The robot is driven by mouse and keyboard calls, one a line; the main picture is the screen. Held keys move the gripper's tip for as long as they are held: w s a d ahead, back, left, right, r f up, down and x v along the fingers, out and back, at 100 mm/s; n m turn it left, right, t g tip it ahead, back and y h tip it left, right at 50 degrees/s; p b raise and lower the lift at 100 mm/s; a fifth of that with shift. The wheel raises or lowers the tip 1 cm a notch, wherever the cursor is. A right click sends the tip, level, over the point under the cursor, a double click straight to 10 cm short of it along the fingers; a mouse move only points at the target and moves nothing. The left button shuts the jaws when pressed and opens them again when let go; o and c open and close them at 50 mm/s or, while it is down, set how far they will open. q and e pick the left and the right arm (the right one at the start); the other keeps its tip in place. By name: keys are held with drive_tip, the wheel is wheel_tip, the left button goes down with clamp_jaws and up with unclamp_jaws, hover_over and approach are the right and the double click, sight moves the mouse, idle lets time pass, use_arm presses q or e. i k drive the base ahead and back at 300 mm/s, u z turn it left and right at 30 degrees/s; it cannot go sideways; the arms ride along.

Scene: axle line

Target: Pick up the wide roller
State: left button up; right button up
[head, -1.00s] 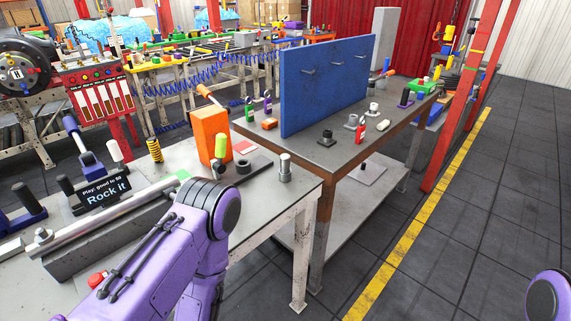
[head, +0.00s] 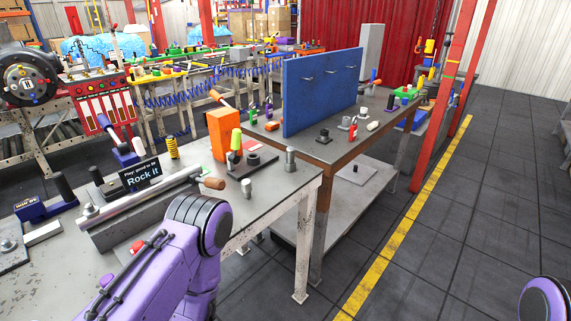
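I cannot tell for sure which object is the wide roller. A grey metal cylinder (head: 290,160) stands upright near the right edge of the near bench, and a shorter grey cylinder (head: 246,189) stands at its front edge. A pale cylinder (head: 373,126) lies on the table behind. A long metal bar (head: 145,198) rests on a dark block on the near bench. Neither gripper shows. Only a purple link of my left arm is in view at lower centre, hiding part of the bench front, and a bit of my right arm at the lower right corner.
The near bench (head: 268,188) also carries an orange block (head: 222,134), a yellow spring (head: 172,148) and a black sign (head: 141,175). A blue panel (head: 322,90) stands on the table behind. Open floor (head: 470,220) with a yellow line lies to the right.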

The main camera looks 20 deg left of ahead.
sight(290, 151)
drive_tip(key=z, duration=1.3)
drive_tip(key=i, duration=1.15)
drive_tip(key=u, duration=1.7)
